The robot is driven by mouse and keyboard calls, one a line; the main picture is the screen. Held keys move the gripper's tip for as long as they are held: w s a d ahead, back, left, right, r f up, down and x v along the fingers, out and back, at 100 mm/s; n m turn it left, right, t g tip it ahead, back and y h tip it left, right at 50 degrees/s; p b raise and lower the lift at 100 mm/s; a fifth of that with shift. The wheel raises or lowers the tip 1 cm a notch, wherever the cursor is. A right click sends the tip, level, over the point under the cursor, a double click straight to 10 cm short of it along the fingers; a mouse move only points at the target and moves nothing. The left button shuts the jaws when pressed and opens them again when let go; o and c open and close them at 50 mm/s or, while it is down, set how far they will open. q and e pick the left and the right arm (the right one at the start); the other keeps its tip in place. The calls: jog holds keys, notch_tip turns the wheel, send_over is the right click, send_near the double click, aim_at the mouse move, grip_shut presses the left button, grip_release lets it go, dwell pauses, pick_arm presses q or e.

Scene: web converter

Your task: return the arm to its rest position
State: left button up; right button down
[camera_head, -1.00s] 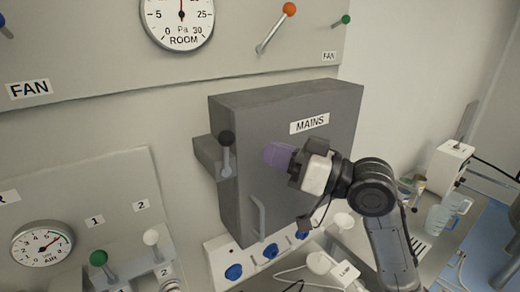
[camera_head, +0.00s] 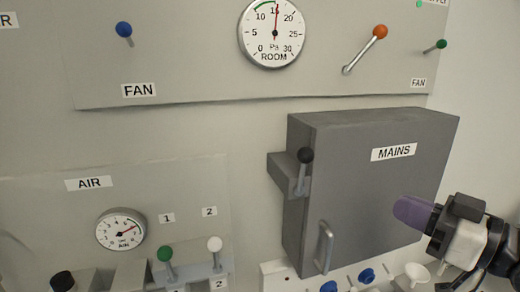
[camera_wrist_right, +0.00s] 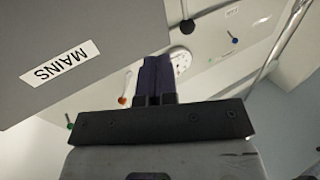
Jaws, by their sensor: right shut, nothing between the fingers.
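My right gripper (camera_head: 414,212) is at the right of the head view, in front of the grey MAINS box (camera_head: 370,185). Its purple fingers are shut with nothing between them, and they also show together in the right wrist view (camera_wrist_right: 157,78). The box's door is closed, with a grey handle (camera_head: 324,247) low on its front. A black-knobbed lever (camera_head: 302,172) stands at the box's left side. I cannot tell whether the fingertips touch the box, but they look apart from it. My left gripper is not in view.
Above are a fan panel (camera_head: 190,62) with a round ROOM gauge (camera_head: 271,33) and an orange-knobbed lever (camera_head: 365,48). An AIR gauge (camera_head: 121,229) and green (camera_head: 165,256) and white (camera_head: 214,246) knobs are lower left.

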jog(key=d+f+m+t+h+p, duration=0.2)
jog(key=d+f+m+h, duration=0.15)
jog(key=f+h, duration=0.65)
jog(key=s+a+f+m+g+h+p, duration=0.1)
jog(key=s+f+g+h+p, duration=0.15)
jog(key=f, duration=0.55)
jog(key=s+a+f+m+g+h+p, duration=0.15)
jog(key=s+f, duration=0.25)
jog(key=f, duration=0.4)
pick_arm(q)
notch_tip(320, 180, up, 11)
jog(key=p, duration=0.5)
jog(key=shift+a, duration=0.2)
pick_arm(e)
jog(key=s+a+f+g+y, duration=0.1)
jog(key=s+f+g, duration=0.3)
jog(key=s+f, duration=0.4)
jog(key=s+a+f+g+y, duration=0.1)
jog(key=s+a+f+g, duration=0.2)
jog(key=s+f, duration=0.5)
jog(key=s+g, duration=0.1)
jog(key=s, duration=0.6)
jog(key=shift+y, duration=0.3)
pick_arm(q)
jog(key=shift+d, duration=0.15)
pick_arm(e)
jog(key=shift+a, duration=0.1)
